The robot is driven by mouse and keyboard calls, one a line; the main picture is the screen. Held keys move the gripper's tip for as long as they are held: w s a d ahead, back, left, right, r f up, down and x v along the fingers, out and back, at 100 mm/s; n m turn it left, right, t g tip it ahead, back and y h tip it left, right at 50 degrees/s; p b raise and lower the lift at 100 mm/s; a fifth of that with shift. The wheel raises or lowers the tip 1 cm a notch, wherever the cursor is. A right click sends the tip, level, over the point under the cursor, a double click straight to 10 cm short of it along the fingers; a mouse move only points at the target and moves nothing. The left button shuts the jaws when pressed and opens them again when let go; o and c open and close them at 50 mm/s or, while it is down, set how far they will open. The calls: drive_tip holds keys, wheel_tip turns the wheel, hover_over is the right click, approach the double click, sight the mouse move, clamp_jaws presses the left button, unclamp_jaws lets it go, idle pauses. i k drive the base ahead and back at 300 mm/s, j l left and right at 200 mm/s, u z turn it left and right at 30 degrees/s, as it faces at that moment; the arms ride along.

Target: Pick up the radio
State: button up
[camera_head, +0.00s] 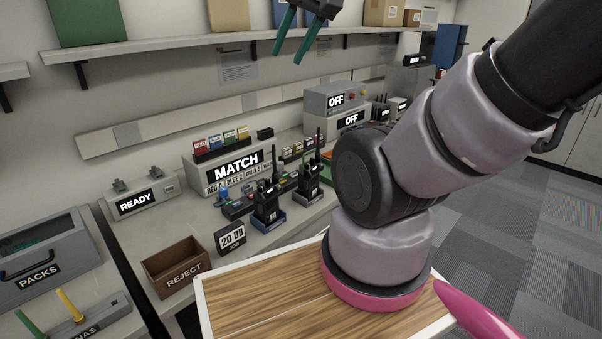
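Two black handheld radios with upright antennas stand on the counter, left of my arm. The nearer radio (268,206) stands in a blue base, and the other radio (309,184) stands in a dark base to its right and slightly behind. My gripper (288,56) is at the top of the view, high above the counter. Its two teal fingers point down and are apart, with nothing between them. It touches neither radio. My arm hides part of the counter to the right of the radios.
A MATCH box (236,168) stands behind the radios. A "20 DB" block (230,238) and a brown REJECT bin (175,267) are in front and left. A READY box (144,202) is farther left. A wall shelf (180,43) runs behind my gripper. Grey OFF boxes (335,100) stand at the back.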

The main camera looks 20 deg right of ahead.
sight(311, 175)
drive_tip(key=i+l, duration=0.1)
drive_tip(key=l, duration=0.6)
drive_tip(key=i+l+u, duration=0.1)
drive_tip(key=l, duration=0.65)
drive_tip(key=i+l, duration=0.1)
drive_tip(key=l, duration=0.6)
